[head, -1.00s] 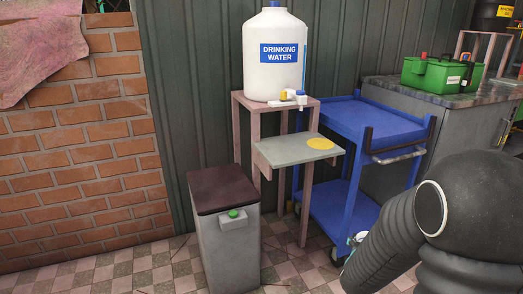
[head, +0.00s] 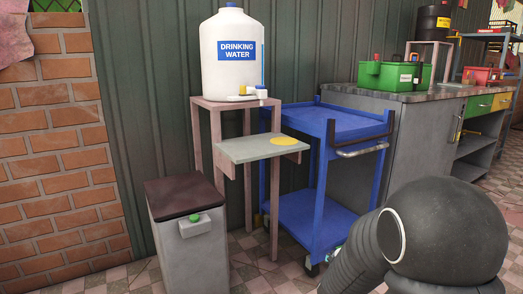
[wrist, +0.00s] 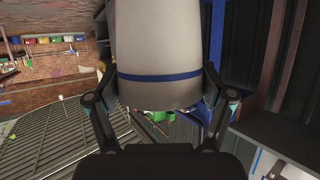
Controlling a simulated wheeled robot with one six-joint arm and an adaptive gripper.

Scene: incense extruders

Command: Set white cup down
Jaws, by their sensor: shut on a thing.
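A white cup (wrist: 160,45) with a blue band fills the upper middle of the wrist view. My gripper (wrist: 162,88) is shut on it, one finger on each side. The gripper and cup do not show in the head view, where only dark links of my arm appear at lower right. In the head view a small grey-green shelf (head: 240,151) with a yellow round spot (head: 288,146) juts from the front of a pinkish stand (head: 216,136). Nothing stands on the shelf. What lies beyond the cup's far end is hidden.
A white drinking water container (head: 230,75) with a tap stands on the stand. A grey bin (head: 190,253) with a dark lid is at left. A blue cart (head: 345,122) is right of the stand. A grey counter (head: 400,150) carries a green box (head: 392,76).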

